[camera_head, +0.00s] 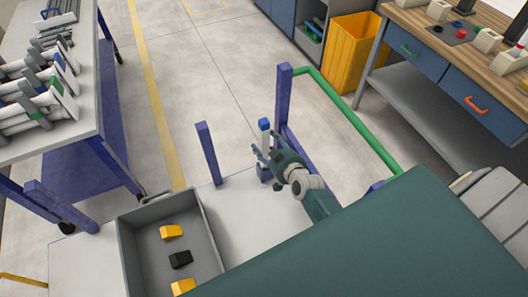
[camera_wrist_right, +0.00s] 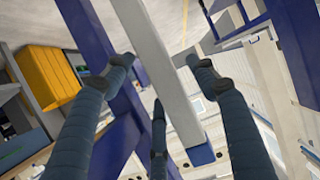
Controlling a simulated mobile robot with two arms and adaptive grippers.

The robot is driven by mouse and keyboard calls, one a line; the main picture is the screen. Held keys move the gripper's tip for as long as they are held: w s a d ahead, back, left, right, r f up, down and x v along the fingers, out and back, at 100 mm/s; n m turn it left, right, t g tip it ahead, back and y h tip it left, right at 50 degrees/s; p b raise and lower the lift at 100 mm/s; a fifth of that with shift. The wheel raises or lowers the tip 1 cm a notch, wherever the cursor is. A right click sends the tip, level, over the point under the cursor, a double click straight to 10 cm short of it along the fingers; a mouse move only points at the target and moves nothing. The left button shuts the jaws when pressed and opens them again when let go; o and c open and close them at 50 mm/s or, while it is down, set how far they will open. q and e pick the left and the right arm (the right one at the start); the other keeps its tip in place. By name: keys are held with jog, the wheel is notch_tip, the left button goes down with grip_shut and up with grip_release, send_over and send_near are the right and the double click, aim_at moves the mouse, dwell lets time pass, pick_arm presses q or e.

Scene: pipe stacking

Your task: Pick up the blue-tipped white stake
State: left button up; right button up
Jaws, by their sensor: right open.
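The white stake (camera_head: 265,140) with a blue tip (camera_head: 264,124) stands upright on the light grey platform (camera_head: 245,225), between blue posts. My right gripper (camera_head: 265,160) is at the stake's lower part, which its fingers partly hide. In the right wrist view, the stake (camera_wrist_right: 170,70) runs diagonally between my open right gripper's fingers (camera_wrist_right: 162,75), with its blue end (camera_wrist_right: 201,155) low in the picture. A gap shows between the stake and the left finger; contact with the right finger is unclear. My left gripper is out of view.
A tall blue post (camera_head: 283,95) stands just behind the stake, and a shorter blue post (camera_head: 208,152) stands to the left. A green rail (camera_head: 350,120) runs on the right. A grey bin (camera_head: 203,225) holds yellow and black pieces. A table with pipes (camera_head: 85,110) is at left.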

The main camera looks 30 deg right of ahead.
jog(key=shift+w+f, duration=0.3)
jog(key=shift+w, duration=0.35)
jog(key=shift+r, duration=0.1)
grip_shut()
jog(key=shift+r, duration=0.1)
jog(key=shift+r, duration=0.6)
notch_tip(320, 180, up, 19)
jog(key=p, duration=0.3)
jog(key=shift+d+f, duration=0.1)
jog(key=shift+f, duration=0.1)
jog(key=shift+r+p, duration=0.6)
jog(key=shift+r, duration=0.05)
notch_tip(320, 180, up, 9)
jog(key=p, duration=0.9)
jog(key=shift+f+p, duration=0.15)
jog(key=shift+p, duration=0.2)
